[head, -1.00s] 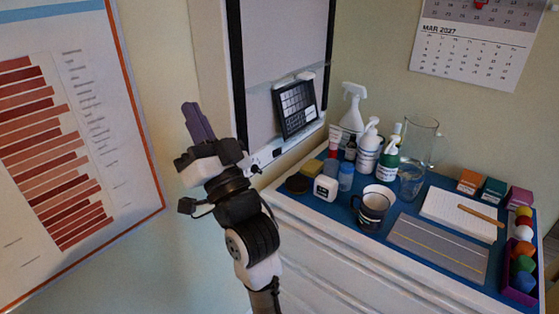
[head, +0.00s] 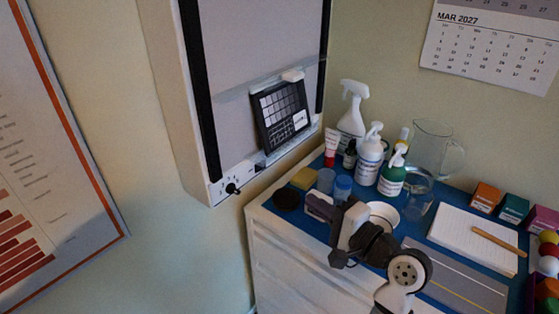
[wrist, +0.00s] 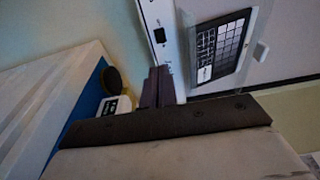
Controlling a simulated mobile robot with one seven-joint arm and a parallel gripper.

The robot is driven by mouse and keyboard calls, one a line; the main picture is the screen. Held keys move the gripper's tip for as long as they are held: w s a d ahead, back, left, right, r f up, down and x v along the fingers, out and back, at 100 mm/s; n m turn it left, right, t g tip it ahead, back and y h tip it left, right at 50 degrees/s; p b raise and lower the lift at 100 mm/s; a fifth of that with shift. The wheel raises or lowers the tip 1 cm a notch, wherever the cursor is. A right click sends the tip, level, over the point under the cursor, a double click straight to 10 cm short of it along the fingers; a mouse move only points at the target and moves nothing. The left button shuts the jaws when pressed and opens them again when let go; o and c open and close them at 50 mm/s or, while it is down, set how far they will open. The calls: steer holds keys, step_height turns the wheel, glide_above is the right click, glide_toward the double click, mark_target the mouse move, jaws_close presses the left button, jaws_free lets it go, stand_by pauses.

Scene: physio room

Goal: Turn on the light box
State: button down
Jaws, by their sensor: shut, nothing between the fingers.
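The light box (head: 250,55) is a wall-mounted panel with a dull grey, unlit face and black side strips. Its white lower edge carries a black dial with marks around it (head: 232,188) at the left corner and a small dark switch-like part (head: 260,167) to the right. My gripper (head: 343,208) is shut and empty, over the counter front, right of and below the light box. In the wrist view its purple-grey fingers (wrist: 157,78) are together, apart from the strip.
A dark film sheet (head: 282,115) is clipped to the panel. Room left of the cabinet is clear.

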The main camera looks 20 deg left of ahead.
steer(key=shift+w+r, duration=0.1)
steer(key=shift+w, duration=0.05)
steer(key=shift+a, duration=0.1)
steer(key=p+x, duration=0.3)
steer(key=x, duration=1)
steer(key=shift+w+a, duration=0.2)
steer(key=shift+a, duration=0.15)
steer(key=shift+w, duration=0.1)
